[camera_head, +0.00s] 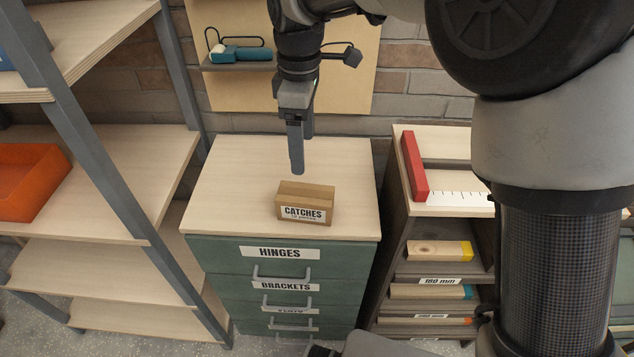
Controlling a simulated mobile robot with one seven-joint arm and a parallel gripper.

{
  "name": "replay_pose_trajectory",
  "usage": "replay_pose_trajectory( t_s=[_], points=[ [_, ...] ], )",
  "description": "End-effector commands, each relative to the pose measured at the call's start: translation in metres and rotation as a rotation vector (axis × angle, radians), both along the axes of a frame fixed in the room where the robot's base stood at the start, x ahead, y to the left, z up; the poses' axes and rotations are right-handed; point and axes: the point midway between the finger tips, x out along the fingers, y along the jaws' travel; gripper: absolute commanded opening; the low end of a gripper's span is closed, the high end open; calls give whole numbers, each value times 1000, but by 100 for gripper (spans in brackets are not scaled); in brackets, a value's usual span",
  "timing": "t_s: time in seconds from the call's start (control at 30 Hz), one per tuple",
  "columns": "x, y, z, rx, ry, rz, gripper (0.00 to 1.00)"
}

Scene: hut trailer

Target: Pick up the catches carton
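The catches carton (305,202) is a small brown box with a white label reading CATCHES on its front. It sits upright on the light wooden top of the green drawer cabinet (225,180), near the front edge. My gripper (297,172) points down above and just behind the carton, apart from it as far as I can see. The fingers are seen nearly edge-on, so I cannot tell whether they are open or shut. Nothing shows held between them.
A grey-framed shelf (165,170) with an orange bin (28,180) stands at left. At right, a rack holds a red square (415,165) and wooden pieces. A wall board (350,85) carries a small shelf with a teal tool (245,54). The cabinet top around the carton is clear.

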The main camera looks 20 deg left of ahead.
Motion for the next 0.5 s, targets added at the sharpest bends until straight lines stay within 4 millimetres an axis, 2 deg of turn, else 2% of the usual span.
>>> replay_pose_trajectory(
  t_s=[0.3,0.5],
  points=[
    [-1,-1,-71,-3,4,-2,73],
    [0,-1,-101,-1,2,-4,73]
  ],
)
